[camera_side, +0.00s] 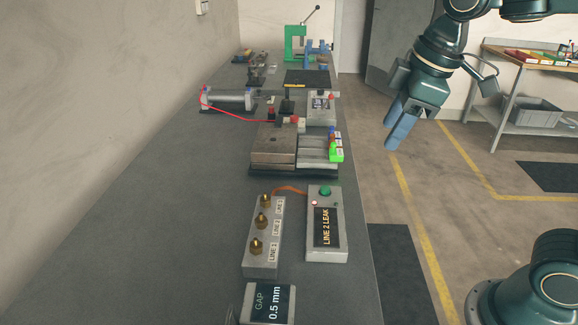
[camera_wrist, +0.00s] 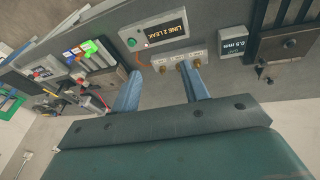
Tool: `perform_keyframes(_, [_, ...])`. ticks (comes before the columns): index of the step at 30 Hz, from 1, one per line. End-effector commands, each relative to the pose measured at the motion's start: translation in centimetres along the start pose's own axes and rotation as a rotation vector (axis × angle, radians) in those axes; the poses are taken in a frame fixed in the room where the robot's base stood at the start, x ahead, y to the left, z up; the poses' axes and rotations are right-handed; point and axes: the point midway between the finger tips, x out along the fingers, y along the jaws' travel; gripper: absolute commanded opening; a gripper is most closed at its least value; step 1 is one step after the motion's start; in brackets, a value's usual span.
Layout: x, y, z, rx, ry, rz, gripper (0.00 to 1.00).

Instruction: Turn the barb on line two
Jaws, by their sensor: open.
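A grey block (camera_side: 262,268) on the bench carries three brass barbs in a row, each beside a small line label. The middle barb (camera_side: 262,221) stands beside the middle label, which is too small to read surely. The block also shows in the wrist view (camera_wrist: 172,71), partly behind a finger. A display box (camera_side: 326,250) right of the block reads "LINE 2 LEAK"; it shows in the wrist view too (camera_wrist: 157,30). My gripper (camera_side: 397,133) is open and empty, in the air right of the bench, well apart from the barbs. Its blue fingers show in the wrist view (camera_wrist: 162,80).
A "GAP 0.5 mm" box (camera_side: 268,305) sits at the near end. Behind the block stands a metal fixture (camera_side: 273,146) with coloured pieces at its right. A cylinder (camera_side: 228,99) with a red wire and a green press (camera_side: 295,43) are farther back. The bench's left side is clear.

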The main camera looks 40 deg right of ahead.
Motion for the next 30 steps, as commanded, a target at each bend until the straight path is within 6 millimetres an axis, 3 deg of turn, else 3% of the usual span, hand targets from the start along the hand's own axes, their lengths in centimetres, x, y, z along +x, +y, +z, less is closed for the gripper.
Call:
perform_keyframes(14, [5.3, 1.2, -10.1, -0.534, -0.087, -0.119, 0.45])
perform_keyframes(24, [11.2, 0.2, -16.3, -0.912, -0.124, -0.22, 0.45])
perform_keyframes(30, [14.6, -0.8, -18.9, -1.098, -0.134, -0.276, 0.45])
